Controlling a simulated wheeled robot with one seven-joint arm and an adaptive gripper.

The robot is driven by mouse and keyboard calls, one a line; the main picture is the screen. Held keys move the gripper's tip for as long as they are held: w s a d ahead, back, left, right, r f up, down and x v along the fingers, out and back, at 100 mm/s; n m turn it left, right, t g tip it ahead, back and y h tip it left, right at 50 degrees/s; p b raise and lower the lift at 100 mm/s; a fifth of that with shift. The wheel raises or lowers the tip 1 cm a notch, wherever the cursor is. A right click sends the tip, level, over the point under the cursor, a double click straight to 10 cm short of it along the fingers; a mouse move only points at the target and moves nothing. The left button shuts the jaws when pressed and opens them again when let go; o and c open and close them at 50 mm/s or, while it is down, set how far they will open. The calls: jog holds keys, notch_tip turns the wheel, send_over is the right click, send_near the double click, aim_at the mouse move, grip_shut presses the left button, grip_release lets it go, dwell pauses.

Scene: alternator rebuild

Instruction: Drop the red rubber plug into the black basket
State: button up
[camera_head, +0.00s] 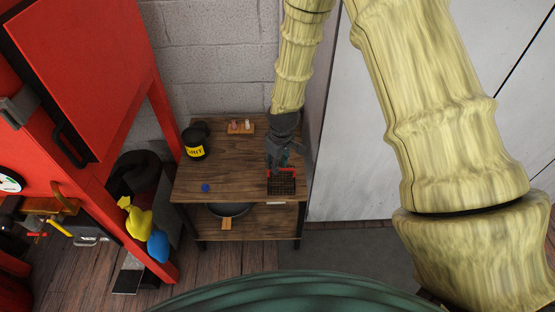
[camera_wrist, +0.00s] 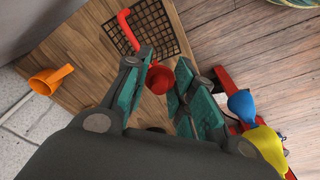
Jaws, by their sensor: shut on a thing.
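The red rubber plug (camera_wrist: 159,79) is a round red piece between the teal finger pads of my gripper (camera_wrist: 161,72) in the wrist view. My gripper is shut on it. The black basket (camera_wrist: 165,22) is a mesh basket with a red handle, just beyond the plug in that view. In the head view the basket (camera_head: 281,187) stands at the front right of the wooden table. My gripper (camera_head: 278,161) is at its back edge in that picture, pointing down. The plug cannot be made out there, and its height over the basket is unclear.
The wooden table (camera_head: 225,165) also holds a black pot with a yellow label (camera_head: 195,146), a blue ball (camera_head: 206,187) and a small wooden rack (camera_head: 240,127). An orange funnel (camera_wrist: 48,80) shows in the wrist view. A light wall panel stands right of the table.

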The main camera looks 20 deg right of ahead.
jog(key=shift+f+b, duration=1.35)
jog(key=shift+f, duration=0.3)
jog(key=shift+r+p, duration=0.1)
jog(key=shift+p, duration=0.2)
jog(key=o, duration=0.8)
jog(key=shift+o, duration=0.2)
jog(key=shift+r+p, duration=3.3)
jog(key=shift+r, duration=1.15)
